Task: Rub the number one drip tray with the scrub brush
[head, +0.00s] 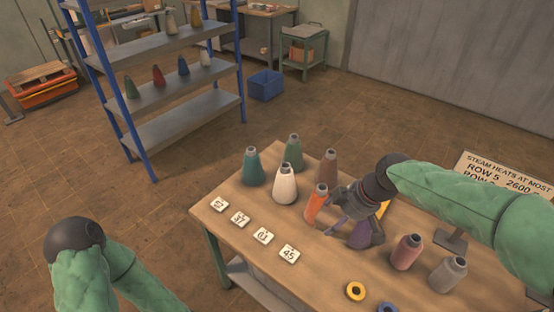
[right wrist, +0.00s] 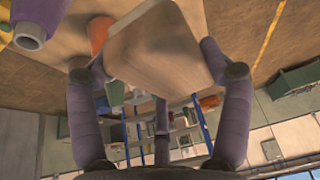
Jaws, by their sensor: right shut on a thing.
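My right gripper (head: 340,222) is over the table among the cone-shaped bottles. In the right wrist view its fingers (right wrist: 160,75) are shut on a tan block with rounded corners (right wrist: 160,45). I cannot tell whether this is the scrub brush; the head view barely shows it. I can pick out no drip tray for certain. Four small white number tiles lie along the table's left side, one seeming to read 01 (head: 263,236). My left gripper is out of view; only part of that arm shows at lower left.
A blue-post shelf (head: 170,86) is behind, with open floor between.

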